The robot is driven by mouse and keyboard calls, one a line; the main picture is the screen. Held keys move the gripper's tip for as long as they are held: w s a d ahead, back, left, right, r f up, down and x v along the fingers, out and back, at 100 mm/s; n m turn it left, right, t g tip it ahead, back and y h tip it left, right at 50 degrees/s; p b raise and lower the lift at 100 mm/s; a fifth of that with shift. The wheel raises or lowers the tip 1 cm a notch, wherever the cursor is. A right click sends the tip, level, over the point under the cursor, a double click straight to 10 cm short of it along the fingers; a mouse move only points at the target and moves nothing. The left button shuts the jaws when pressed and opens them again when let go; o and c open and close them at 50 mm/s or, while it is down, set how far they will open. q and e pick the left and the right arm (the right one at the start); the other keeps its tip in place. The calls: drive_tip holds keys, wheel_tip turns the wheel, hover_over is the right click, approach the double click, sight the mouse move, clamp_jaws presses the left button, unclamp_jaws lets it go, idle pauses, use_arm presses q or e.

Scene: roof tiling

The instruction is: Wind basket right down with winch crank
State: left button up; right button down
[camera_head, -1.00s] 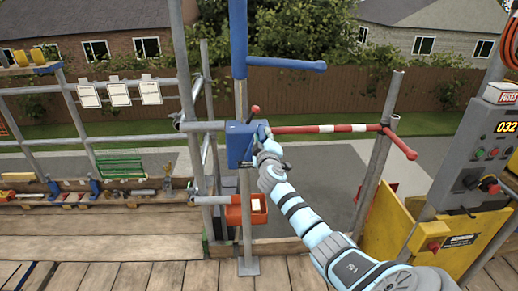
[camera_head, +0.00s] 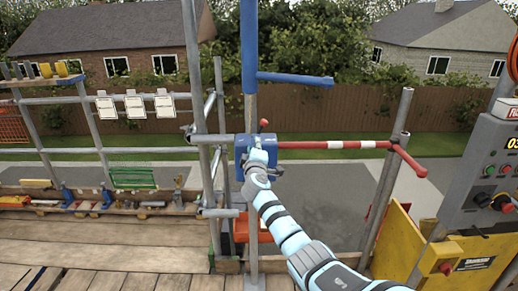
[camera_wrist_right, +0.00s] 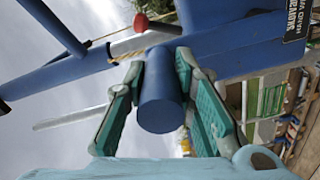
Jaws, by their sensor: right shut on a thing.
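The blue winch (camera_head: 241,153) sits on the upright post in the middle of the head view. My right gripper (camera_head: 257,153) is at its front right side. In the right wrist view, the green-padded fingers of my right gripper (camera_wrist_right: 160,75) are on both sides of a thick blue cylinder, the crank handle (camera_wrist_right: 160,100), and shut on it. A red-knobbed lever (camera_wrist_right: 141,22) stands beside the winch. An orange-red basket (camera_head: 265,236) is low behind my right forearm, partly hidden. My left gripper is not in view.
A red-and-white striped bar (camera_head: 337,145) runs right from the winch to a leaning grey post. A yellow panel (camera_head: 398,245) and a grey control box (camera_head: 482,180) stand at the right. A wooden deck (camera_head: 110,245) lies at left.

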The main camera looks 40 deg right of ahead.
drive_tip(key=shift+w+a+r, duration=0.1)
drive_tip(key=shift+a+r, duration=0.05)
drive_tip(key=c, duration=1.4)
unclamp_jaws()
drive_tip(key=shift+o, duration=0.3)
drive_tip(key=shift+w+a, duration=0.2)
drive_tip(key=shift+a, duration=0.05)
drive_tip(key=v, duration=1.2)
